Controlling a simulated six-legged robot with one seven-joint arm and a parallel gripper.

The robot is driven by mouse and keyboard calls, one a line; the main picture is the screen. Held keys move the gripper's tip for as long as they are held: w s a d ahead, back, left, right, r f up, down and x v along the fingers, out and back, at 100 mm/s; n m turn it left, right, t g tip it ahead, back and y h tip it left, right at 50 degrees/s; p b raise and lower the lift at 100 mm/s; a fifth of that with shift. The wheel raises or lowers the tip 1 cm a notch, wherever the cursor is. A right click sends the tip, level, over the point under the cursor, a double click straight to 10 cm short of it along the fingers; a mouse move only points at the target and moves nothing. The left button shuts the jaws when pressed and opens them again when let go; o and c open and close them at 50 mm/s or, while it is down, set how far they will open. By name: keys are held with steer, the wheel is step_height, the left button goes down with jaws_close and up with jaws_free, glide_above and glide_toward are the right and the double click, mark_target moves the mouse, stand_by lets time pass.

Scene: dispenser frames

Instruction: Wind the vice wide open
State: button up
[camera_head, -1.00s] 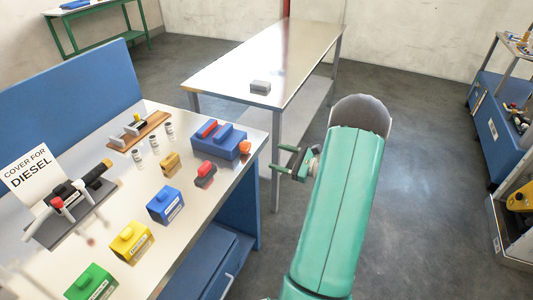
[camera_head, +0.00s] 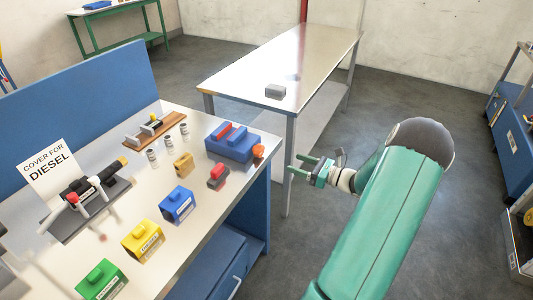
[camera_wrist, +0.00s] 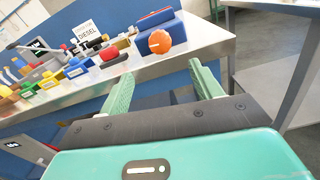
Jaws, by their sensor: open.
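The vice (camera_head: 230,146) appears to be the blue block at the right front corner of the steel bench, with a red piece along its top and an orange round knob (camera_head: 258,151) on its right end. In the wrist view the vice (camera_wrist: 150,22) is ahead, its ridged orange knob (camera_wrist: 160,42) facing me. My gripper (camera_head: 297,164) is open and empty, beyond the bench's right edge and apart from the knob. In the wrist view my gripper (camera_wrist: 157,76) has its two green fingers spread below the knob. The gap between the vice jaws is hard to make out.
Red-grey (camera_head: 218,176), yellow, blue (camera_head: 177,205) and green blocks stand along the bench (camera_head: 205,232). A sign reading "COVER FOR DIESEL" (camera_head: 51,172) stands at left. A second steel table (camera_head: 285,60) with a grey block (camera_head: 275,91) is behind.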

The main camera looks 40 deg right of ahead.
mark_target(262, 151)
steer(key=x, duration=1.3)
steer(key=shift+w, duration=0.3)
steer(key=c, duration=1)
